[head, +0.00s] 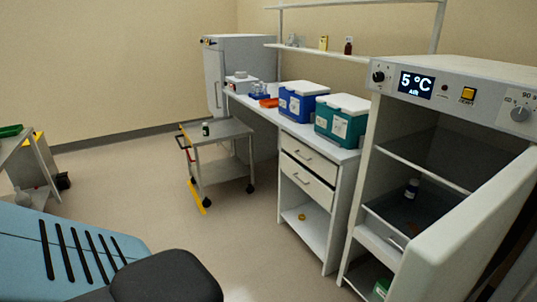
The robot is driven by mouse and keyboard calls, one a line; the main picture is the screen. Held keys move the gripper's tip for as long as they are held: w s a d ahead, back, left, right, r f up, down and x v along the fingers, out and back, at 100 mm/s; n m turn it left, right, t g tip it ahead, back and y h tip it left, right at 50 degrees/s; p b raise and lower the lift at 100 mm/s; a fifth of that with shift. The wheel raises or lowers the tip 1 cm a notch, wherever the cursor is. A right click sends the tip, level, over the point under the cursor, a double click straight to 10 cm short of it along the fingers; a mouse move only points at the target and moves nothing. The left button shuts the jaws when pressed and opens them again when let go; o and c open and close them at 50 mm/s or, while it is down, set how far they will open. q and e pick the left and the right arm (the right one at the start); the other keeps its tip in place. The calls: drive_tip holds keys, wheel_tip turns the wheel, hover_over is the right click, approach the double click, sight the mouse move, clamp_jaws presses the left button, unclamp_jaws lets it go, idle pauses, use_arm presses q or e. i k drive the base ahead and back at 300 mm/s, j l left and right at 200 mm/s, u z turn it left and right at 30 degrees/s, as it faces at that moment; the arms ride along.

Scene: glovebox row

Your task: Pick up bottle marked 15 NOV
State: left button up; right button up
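No label reading 15 NOV can be read in the head view. A small dark bottle with a pale label (412,188) stands on a shelf inside the open cooled cabinet (373,150) at the right. Another small dark bottle (205,129) stands on top of the grey trolley (228,131). A brown bottle (348,46) stands on the wall shelf (330,49). Neither of my grippers shows in this view.
A white counter (262,114) with drawers carries a blue box (295,106) and a teal box (333,127). The cabinet's thick door (470,225) stands open at the right. A grey table (12,145) is at the left. The middle floor is clear.

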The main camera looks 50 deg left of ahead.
sight(206, 129)
drive_tip(key=u, duration=2)
drive_tip(key=i+j+u, duration=0.2)
drive_tip(key=i+j, duration=0.35)
drive_tip(key=i+j+u, duration=0.25)
drive_tip(key=i+j, duration=0.2)
drive_tip(key=i, duration=0.15)
drive_tip(key=i+j, duration=0.1)
drive_tip(key=i, duration=1.3)
drive_tip(key=i+z, duration=0.25)
drive_tip(key=i, duration=0.15)
drive_tip(key=i+j+z, duration=0.5)
drive_tip(key=i, duration=0.2)
drive_tip(key=i+j+z, duration=0.2)
drive_tip(key=i+z, duration=0.15)
drive_tip(key=z, duration=0.15)
drive_tip(key=i+j+z, duration=0.25)
drive_tip(key=z, duration=0.2)
drive_tip(key=j, duration=0.1)
